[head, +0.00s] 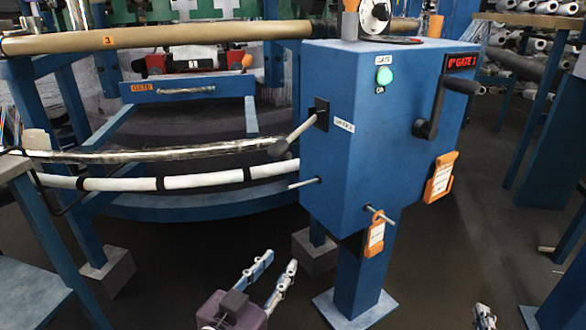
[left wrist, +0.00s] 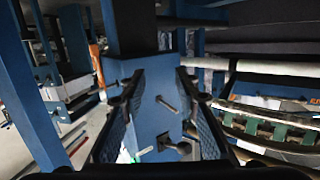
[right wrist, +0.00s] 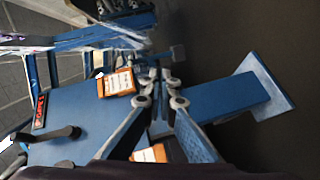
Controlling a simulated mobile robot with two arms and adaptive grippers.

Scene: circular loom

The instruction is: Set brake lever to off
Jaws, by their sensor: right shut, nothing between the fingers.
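The brake lever (head: 300,132) is a grey rod with a dark round knob on the left side of a blue control box (head: 395,120). It leaves a black plate and slants down to the left; the label beside it is too small to read. My left gripper (head: 280,262) is open and empty, low in front of the box and below the lever. In the left wrist view its fingers frame the box (left wrist: 150,85) at a distance. My right gripper (head: 484,318) barely shows at the bottom edge; in the right wrist view (right wrist: 158,78) it is shut and empty.
A black crank (head: 430,120), a green button (head: 384,75) and orange tags (head: 440,177) are on the box. Thin metal rods (head: 304,183) stick out below the lever. Curved loom rails (head: 170,182) run left of it. Floor in front is clear.

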